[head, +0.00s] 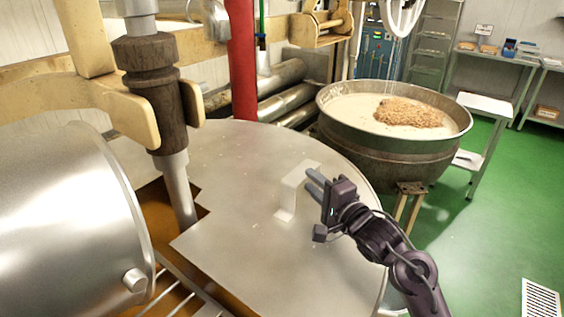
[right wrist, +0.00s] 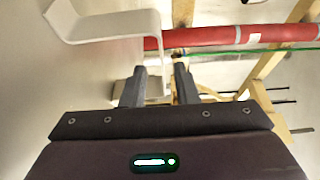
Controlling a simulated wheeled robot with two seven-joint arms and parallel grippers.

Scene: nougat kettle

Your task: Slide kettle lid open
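The kettle lid (head: 235,235) is a broad, flat metal plate over the kettle, with a straight-edged cutout around the stirrer shaft at left. A bent metal strip handle (head: 293,188) stands up from the lid. My right gripper (head: 315,184) is just right of the handle, its fingers pointing toward it. In the right wrist view, the handle (right wrist: 105,26) shows at upper left, and one end of it runs down toward the gap between my fingers (right wrist: 160,85). The fingers are apart; I cannot tell whether they touch the handle. My left gripper is not in view.
A vertical stirrer shaft (head: 176,185) and a large metal drum (head: 65,225) stand at left. A red pipe (head: 241,60) rises behind the lid. A second kettle (head: 385,150) with pale mass and nuts stands behind right.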

